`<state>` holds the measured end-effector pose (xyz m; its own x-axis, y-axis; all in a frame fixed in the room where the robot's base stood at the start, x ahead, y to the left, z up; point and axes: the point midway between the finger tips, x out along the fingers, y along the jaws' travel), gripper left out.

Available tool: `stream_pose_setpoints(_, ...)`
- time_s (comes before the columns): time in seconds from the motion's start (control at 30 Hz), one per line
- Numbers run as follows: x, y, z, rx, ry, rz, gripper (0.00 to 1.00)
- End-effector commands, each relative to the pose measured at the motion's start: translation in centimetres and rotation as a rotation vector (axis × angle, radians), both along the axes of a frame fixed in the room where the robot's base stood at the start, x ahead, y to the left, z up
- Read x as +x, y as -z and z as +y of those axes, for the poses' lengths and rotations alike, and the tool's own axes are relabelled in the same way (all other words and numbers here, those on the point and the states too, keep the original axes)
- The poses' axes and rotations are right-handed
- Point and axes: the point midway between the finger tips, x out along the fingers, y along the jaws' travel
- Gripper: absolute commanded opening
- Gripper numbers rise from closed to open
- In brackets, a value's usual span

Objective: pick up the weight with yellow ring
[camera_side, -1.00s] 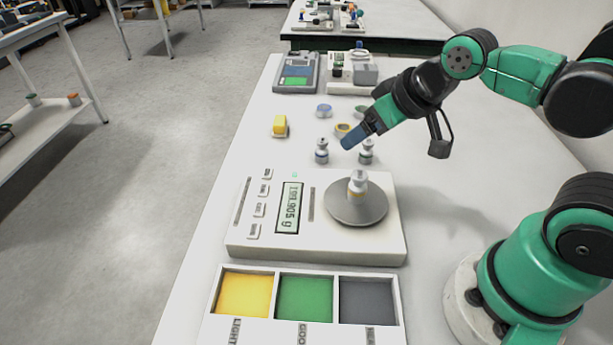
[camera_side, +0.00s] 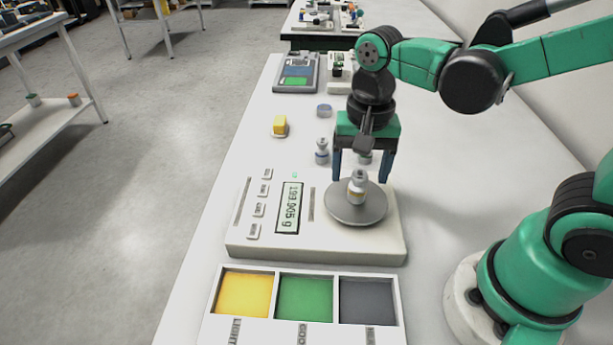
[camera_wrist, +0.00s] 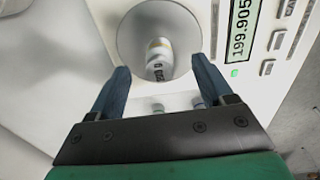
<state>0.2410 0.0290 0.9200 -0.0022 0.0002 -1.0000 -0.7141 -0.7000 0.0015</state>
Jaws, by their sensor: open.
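The weight with the yellow ring (camera_side: 357,187) stands upright on the round grey pan (camera_side: 345,212) of the white scale (camera_side: 318,250). The scale display (camera_side: 289,208) reads about 199.905 g. My gripper (camera_side: 360,180) is open, pointing down just above and behind the weight, with the fingers spread to either side and not touching it. In the wrist view the weight (camera_wrist: 159,60) is on the pan ahead of the open fingertips (camera_wrist: 160,75).
Another weight (camera_side: 321,151) stands behind the scale, and one more (camera_side: 365,158) is partly hidden behind my gripper. A sorting tray (camera_side: 212,305) with yellow, green and grey compartments is in front.

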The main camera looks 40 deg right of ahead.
Motion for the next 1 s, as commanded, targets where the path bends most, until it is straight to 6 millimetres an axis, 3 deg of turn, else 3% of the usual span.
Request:
stream_pose_setpoints(0.3,0.0,2.9,0.0,0.001,-0.002,-0.002,0.74)
stream_pose_setpoints(0.67,0.0,3.4,0.0,0.001,-0.003,-0.003,0.74)
stream_pose_setpoints(0.73,0.0,3.4,0.0,0.001,-0.003,-0.003,0.62)
stream_pose_setpoints(0.93,0.0,3.4,0.0,0.001,-0.003,-0.003,0.05)
stream_pose_setpoints(1.0,0.0,3.4,0.0,0.001,-0.003,-0.003,0.00)
